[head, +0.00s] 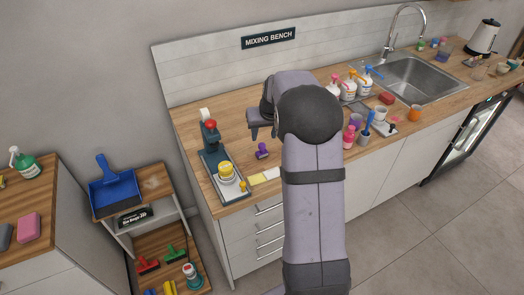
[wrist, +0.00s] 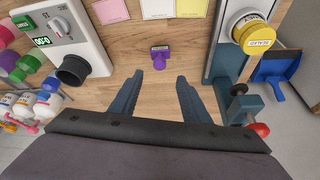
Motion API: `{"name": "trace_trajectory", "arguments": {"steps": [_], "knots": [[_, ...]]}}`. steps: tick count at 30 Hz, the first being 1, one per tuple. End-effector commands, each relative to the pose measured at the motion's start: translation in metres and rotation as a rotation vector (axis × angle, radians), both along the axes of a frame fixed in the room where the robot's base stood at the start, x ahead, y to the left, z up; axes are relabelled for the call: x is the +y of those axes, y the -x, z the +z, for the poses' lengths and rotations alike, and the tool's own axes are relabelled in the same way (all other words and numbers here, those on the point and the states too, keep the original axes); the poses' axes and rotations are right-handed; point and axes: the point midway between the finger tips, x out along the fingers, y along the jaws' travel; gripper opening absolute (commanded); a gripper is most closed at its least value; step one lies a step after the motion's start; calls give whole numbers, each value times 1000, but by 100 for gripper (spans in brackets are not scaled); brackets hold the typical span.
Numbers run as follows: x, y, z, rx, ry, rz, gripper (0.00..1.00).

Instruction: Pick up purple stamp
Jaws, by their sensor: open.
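The purple stamp (head: 263,151) stands on the wooden counter, left of my arm in the head view. In the wrist view the purple stamp (wrist: 160,55) sits ahead of the fingertips, near the top middle. My gripper (wrist: 166,75) is open, with nothing between its two fingers. The stamp is beyond the finger ends and apart from them. In the head view my gripper (head: 262,132) is over the counter behind the stamp, partly hidden by my own arm.
A press-like device with a yellow-lidded jar (wrist: 253,33) stands to one side of the stamp. A white device with a green display (wrist: 60,32) is on the other side. Paper note pads (wrist: 158,8) lie just beyond the stamp. Pump bottles (head: 350,87) stand by the sink.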

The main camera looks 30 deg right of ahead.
Motion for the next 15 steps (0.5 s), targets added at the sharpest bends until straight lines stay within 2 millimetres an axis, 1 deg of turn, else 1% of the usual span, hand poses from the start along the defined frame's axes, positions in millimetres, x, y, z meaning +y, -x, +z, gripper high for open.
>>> {"name": "trace_trajectory", "arguments": {"steps": [1,8,15], "knots": [[1,1,-3,5,8,21,43],[1,1,-4,6,22,51,43],[0,-5,-18,8,21,50,43]]}}
